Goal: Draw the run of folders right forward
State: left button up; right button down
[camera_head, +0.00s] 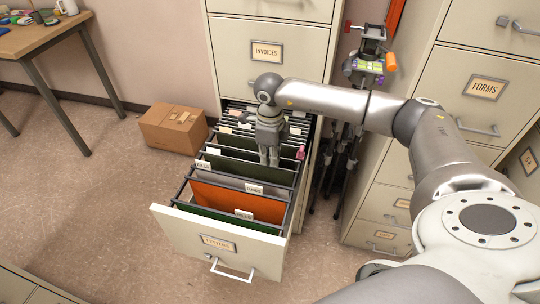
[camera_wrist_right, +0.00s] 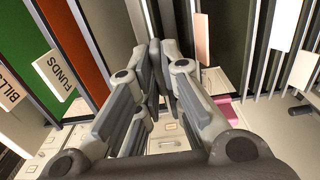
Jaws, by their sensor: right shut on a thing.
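The open drawer (camera_head: 170,222) labelled LETTERS holds a row of hanging folders with white tabs. Near its front are a green folder (camera_head: 238,221) and an orange folder (camera_head: 225,197); dark green folders (camera_head: 240,168) stand behind. The tabs BILLS (camera_wrist_right: 10,98) and FUNDS (camera_wrist_right: 53,76) show in the right wrist view. My right gripper (camera_head: 269,160) points down into the row, right of its middle. Its fingers (camera_wrist_right: 152,75) are closed together on a folder, whose gripped edge is mostly hidden by them. My left gripper is not in view.
A pink tab (camera_head: 300,153) stands by the drawer's right side. A closed INVOICES drawer (camera_head: 300,52) is above. A FORMS cabinet (camera_head: 465,110) and a dark stand (camera_head: 345,130) are at right. A cardboard box (camera_head: 173,128) sits left. The floor in front is clear.

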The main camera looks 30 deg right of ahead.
jog(key=shift+s+a+p, duration=0.3)
jog(key=shift+s+a, duration=1.3)
jog(key=shift+a, duration=0.3)
jog(key=c, duration=1.6)
grip_release()
jog(key=shift+o, duration=0.2)
notch_tip(320, 180, up, 12)
